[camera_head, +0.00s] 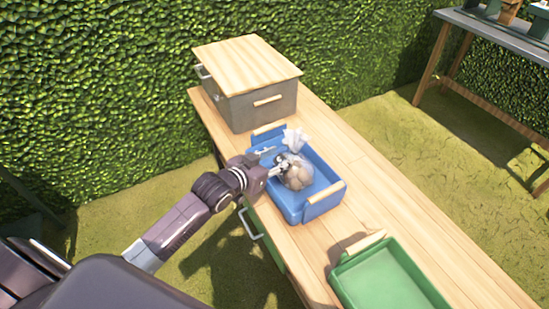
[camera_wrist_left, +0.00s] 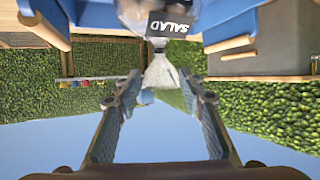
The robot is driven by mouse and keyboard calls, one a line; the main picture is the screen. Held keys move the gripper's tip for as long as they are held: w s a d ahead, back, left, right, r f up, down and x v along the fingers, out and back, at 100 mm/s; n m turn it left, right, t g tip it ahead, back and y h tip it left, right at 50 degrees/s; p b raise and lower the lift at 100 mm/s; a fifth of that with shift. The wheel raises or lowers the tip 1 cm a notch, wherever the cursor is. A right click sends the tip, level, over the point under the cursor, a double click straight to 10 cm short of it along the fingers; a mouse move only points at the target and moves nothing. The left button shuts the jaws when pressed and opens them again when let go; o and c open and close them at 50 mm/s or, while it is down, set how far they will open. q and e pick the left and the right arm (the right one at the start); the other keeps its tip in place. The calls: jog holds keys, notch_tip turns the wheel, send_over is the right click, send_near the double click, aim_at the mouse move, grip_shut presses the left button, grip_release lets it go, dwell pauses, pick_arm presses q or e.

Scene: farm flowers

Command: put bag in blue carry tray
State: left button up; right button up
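The bag (camera_head: 298,176) is clear plastic with brownish contents and a pale gathered top. It sits inside the blue carry tray (camera_head: 323,199), between its walls. In the left wrist view the bag (camera_wrist_left: 160,72) shows a black "SALAD" label, and parts of the blue tray (camera_wrist_left: 238,24) show at the upper edge. My left gripper (camera_head: 272,161) is at the bag's left side, over the tray. In the wrist view its fingers are spread apart, with the bag's gathered top ahead, between or just beyond the fingertips. I cannot tell whether they touch it. My right gripper is not in view.
The trays stand on a long wooden table (camera_head: 400,205). A grey box with a wooden lid (camera_head: 247,66) stands behind the blue tray. A green tray (camera_head: 388,282) lies nearer, with bare tabletop between. A hedge and another table (camera_head: 490,32) are beyond.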

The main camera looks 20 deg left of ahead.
pick_arm(q)
jog(key=shift+v, duration=1)
